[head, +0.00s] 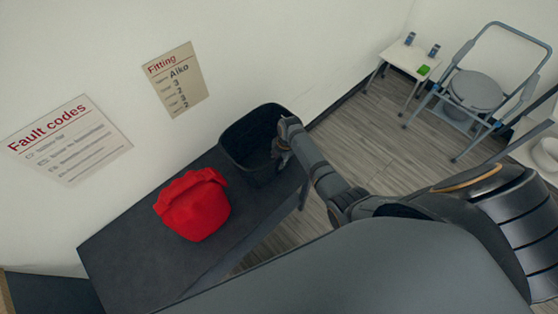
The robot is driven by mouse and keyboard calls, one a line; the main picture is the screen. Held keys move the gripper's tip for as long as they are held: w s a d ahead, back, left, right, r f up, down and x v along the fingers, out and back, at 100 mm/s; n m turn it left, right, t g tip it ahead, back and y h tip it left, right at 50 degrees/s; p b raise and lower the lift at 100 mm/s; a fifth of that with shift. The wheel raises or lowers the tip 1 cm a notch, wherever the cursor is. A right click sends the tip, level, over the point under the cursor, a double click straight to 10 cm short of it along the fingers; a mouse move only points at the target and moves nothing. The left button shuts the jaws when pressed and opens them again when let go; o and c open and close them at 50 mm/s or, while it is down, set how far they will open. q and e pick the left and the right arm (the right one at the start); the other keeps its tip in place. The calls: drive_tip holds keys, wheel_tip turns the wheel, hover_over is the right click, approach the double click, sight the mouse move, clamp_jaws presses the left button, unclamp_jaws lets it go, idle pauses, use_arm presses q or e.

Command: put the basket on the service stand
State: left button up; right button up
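The basket (242,136) is black, open-topped and roughly square. It is at the far right end of a dark table (130,250), close to the wall. I cannot tell whether it rests fully on the table or is held slightly above it. My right gripper (279,157) is at the basket's right side, over or against its rim. Its fingers are small and dark against the basket, so I cannot tell whether they are closed on the rim. My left gripper is not in view. No label shows which piece of furniture is the service stand.
A red soft bag (194,205) sits on the dark table, left of the basket. A small white table (407,58) with a green item and two small containers stands at the back right, beside a grey commode chair (476,91).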

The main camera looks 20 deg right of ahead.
drive_tip(key=shift+r, duration=0.3)
wheel_tip(320, 180, up, 12)
drive_tip(key=s+d, duration=0.1)
drive_tip(key=shift+d+f, duration=0.2)
drive_tip(key=shift+d, duration=0.1)
